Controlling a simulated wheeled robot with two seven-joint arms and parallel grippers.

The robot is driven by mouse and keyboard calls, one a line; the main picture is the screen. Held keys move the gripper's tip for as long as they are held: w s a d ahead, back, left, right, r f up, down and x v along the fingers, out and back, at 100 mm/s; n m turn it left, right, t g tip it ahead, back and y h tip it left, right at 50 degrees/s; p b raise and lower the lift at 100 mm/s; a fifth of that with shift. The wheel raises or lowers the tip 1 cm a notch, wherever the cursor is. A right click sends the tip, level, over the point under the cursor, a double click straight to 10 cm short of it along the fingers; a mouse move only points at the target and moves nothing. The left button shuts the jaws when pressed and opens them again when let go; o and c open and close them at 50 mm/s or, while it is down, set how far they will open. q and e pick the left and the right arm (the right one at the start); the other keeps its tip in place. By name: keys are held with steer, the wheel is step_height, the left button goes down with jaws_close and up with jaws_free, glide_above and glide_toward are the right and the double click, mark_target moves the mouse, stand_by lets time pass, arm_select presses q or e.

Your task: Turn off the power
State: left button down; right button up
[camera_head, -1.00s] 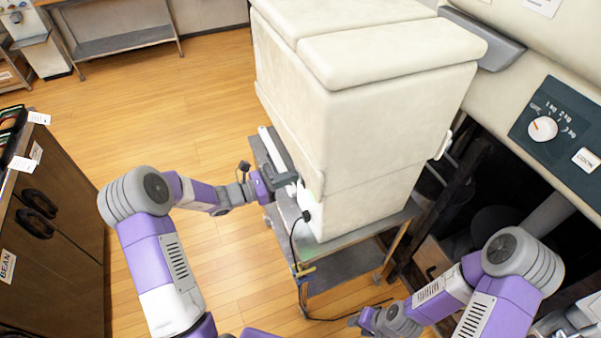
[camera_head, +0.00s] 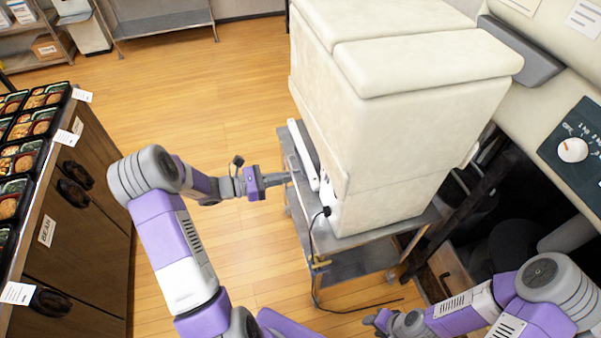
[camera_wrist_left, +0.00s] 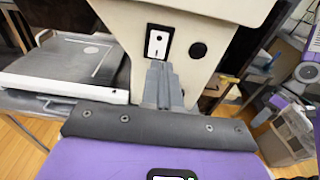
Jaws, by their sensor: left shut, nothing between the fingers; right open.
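The cream machine (camera_head: 390,140) stands on a metal cart in the head view. In the left wrist view its side (camera_wrist_left: 220,15) carries a power switch (camera_wrist_left: 158,44), a white rocker in a black frame. A round black part (camera_wrist_left: 198,50) sits to its right. My left gripper (camera_head: 293,174) is shut and empty, pointing at the machine's side with a gap to it. In the left wrist view its fingers (camera_wrist_left: 158,72) are together just below the switch. My right gripper (camera_head: 372,321) is open, low at the bottom of the head view, away from the machine.
The cart (camera_head: 350,262) has a black cable (camera_head: 313,245) hanging from a plug (camera_head: 326,211) on the machine. A wooden cabinet (camera_head: 75,255) with bento trays stands at the left. A panel with a white dial (camera_head: 573,150) is at the right. Open floor lies between cabinet and cart.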

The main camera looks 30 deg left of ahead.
arm_select(q)
steer(key=shift+v, duration=2)
steer(key=shift+d, duration=0.1)
steer(key=s+d+f+m+g+y, duration=0.4)
steer(key=s+d+f+m, duration=0.4)
steer(key=d+f+m, duration=0.3)
steer(key=s+d+f+m+g+y, duration=0.4)
steer(key=s+d+f+m+g, duration=0.3)
steer(key=d+f+m, duration=0.5)
steer(key=shift+s+d+f+m+y, duration=0.25)
steer(key=shift+s+m, duration=0.25)
steer(key=shift+s, duration=0.7)
